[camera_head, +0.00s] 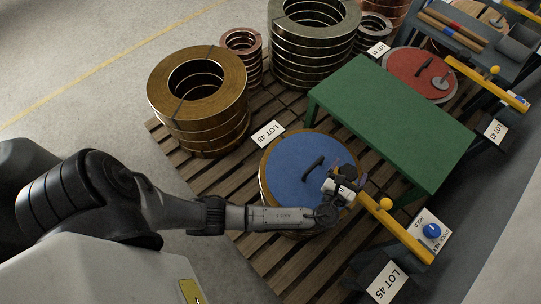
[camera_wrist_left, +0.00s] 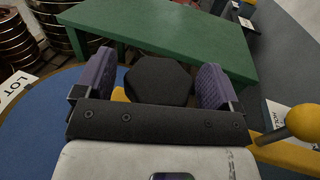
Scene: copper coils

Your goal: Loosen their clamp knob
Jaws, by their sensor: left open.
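The clamp knob (camera_wrist_left: 160,82) is a black, many-sided knob in the left wrist view. My left gripper (camera_wrist_left: 157,88) is open, its two purple-padded fingers on either side of the knob. Small gaps show beside the knob, so I see no firm hold. In the head view my left gripper (camera_head: 345,183) is over the right part of a blue round lid (camera_head: 292,180) with a black handle, at the end of a yellow clamp arm (camera_head: 403,231). The knob is mostly hidden there by the gripper. My right gripper is not in view.
A yellow ball (camera_head: 386,203) stands on the clamp arm close to my gripper. A green table (camera_head: 390,120) stands just beyond. A white box with a blue dial (camera_head: 431,230) is at the right. Copper coils (camera_head: 200,90) stand on the wooden pallet (camera_head: 215,180).

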